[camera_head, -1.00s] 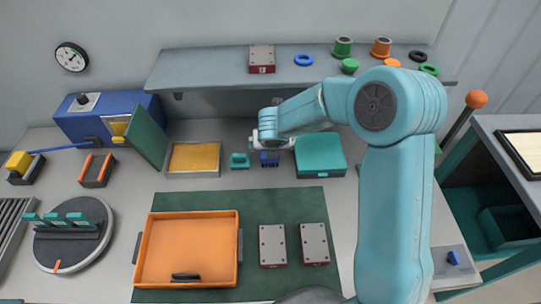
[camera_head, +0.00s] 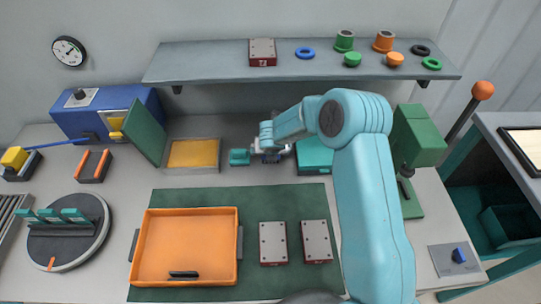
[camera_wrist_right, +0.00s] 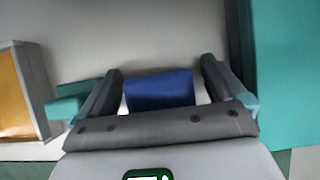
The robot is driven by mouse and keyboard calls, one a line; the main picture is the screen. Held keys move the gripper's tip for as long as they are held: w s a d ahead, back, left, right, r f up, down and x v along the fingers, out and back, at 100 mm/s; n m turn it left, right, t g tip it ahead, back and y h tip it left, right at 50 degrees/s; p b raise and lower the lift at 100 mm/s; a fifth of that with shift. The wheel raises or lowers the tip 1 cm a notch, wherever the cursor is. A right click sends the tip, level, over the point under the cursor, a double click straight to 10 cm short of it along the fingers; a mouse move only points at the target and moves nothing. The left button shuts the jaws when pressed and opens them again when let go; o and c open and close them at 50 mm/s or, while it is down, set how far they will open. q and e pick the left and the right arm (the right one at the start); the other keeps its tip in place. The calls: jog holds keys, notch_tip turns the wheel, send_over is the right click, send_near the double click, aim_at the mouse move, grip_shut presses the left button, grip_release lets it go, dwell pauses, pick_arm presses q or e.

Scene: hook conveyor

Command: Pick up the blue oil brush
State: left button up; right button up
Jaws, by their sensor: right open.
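The blue oil brush appears as a small dark blue block (camera_wrist_right: 160,90) in the right wrist view, with its lower part hidden by my gripper. In the head view it is almost wholly hidden under my right gripper (camera_head: 270,152), between a small teal block and a teal box on the bench. In the right wrist view, my right gripper (camera_wrist_right: 160,78) is open, one finger on each side of the blue block, with a narrow gap showing on both sides. My left gripper is not in view.
The small teal block (camera_head: 239,157) lies close on the left and the teal box (camera_head: 314,154) close on the right. A yellow-filled tray (camera_head: 217,142) stands further left. An orange tray (camera_head: 147,253) and two grey plates are in front. A shelf (camera_head: 225,70) hangs behind.

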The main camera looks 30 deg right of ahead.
jog(key=shift+a+r, duration=0.1)
jog(key=c, duration=1.1)
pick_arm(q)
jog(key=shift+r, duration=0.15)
pick_arm(e)
jog(key=shift+o, duration=0.2)
jog(key=shift+r, duration=0.1)
